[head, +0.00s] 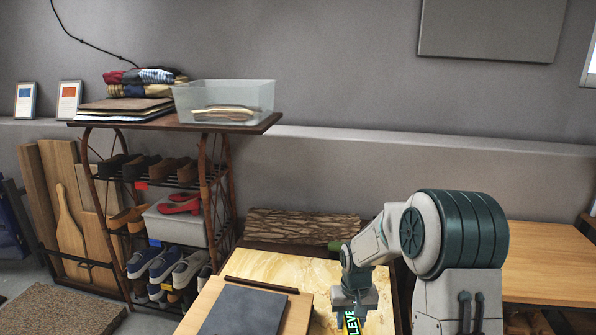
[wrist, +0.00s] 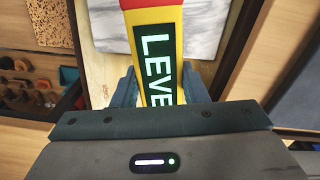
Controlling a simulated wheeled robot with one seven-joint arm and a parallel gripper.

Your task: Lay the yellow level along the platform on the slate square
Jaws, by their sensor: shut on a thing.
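The yellow level (wrist: 158,60) has a red end and a dark label with pale green letters. My gripper (wrist: 160,90) is shut on it, with one finger on each side. In the head view the level (head: 352,323) hangs under my gripper (head: 354,300) at the bottom edge, and its lower part is cut off. A dark slate square (head: 243,312) lies on a light wooden platform (head: 297,315) to the left of my gripper. The level is apart from the slate. The slate's near part is out of frame.
A dark brown strip (head: 261,285) runs along the platform's back edge. Behind are a pale patterned board (head: 280,268) and a bark-like slab (head: 300,226). A shoe rack (head: 170,125) with a clear bin (head: 225,100) stands left. A wooden table (head: 550,262) is at right.

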